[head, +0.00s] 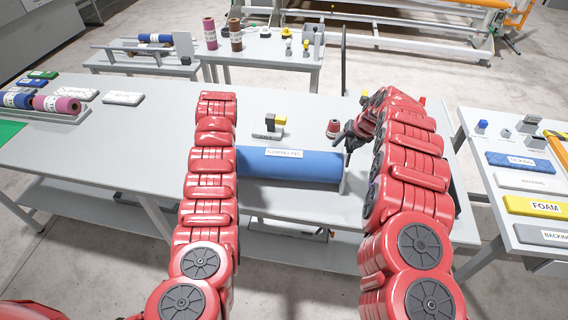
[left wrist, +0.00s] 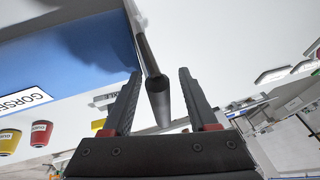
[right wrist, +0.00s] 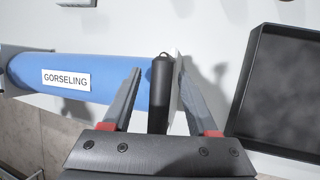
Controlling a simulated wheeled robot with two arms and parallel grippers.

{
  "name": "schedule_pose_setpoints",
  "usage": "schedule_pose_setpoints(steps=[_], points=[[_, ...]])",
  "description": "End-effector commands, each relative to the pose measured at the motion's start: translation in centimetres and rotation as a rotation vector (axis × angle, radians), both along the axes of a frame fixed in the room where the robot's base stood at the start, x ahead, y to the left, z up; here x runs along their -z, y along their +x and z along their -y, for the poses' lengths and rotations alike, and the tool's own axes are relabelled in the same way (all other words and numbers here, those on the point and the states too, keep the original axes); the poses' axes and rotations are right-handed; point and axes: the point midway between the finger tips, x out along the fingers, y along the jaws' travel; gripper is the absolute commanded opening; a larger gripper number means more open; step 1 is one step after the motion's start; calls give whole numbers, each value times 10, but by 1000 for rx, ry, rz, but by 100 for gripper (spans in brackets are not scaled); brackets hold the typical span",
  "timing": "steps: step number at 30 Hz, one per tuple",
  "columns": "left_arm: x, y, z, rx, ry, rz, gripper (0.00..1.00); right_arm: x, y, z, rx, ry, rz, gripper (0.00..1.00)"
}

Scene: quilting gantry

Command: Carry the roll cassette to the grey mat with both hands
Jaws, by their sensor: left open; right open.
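The roll cassette (head: 300,166) is a blue roll labelled GORSELING, lying across the table near its front edge. It also shows in the left wrist view (left wrist: 75,60) and the right wrist view (right wrist: 110,72). My left gripper (left wrist: 158,75) is open, its fingers on either side of a dark handle (left wrist: 159,100) at one end. My right gripper (right wrist: 163,75) is open, its fingers on either side of the black handle (right wrist: 160,97) at the other end. In the head view my left arm hides the left end and the left gripper. I cannot make out a grey mat.
A grey block (head: 271,122) and a red spool (head: 333,128) stand behind the roll. A dark tray (right wrist: 248,85) lies beside the right gripper. A rack with blue and pink rolls (head: 75,118) and a green mat (head: 9,131) are at far left.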

Motion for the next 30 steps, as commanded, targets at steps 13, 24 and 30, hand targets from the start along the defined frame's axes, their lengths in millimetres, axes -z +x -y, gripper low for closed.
schedule_pose_setpoints(steps=[13, 24, 30], points=[[3, 0, -1, 0, 1, -1, 50, 2, 1, -1, -1, 0, 1, 50], [2, 1, -2, -1, 3, -1, 0, 2, 2, -2, -2, 2, 3, 0], [2, 1, -2, -1, 3, 0, 0, 1, 2, -3, -1, 2, 3, 0]])
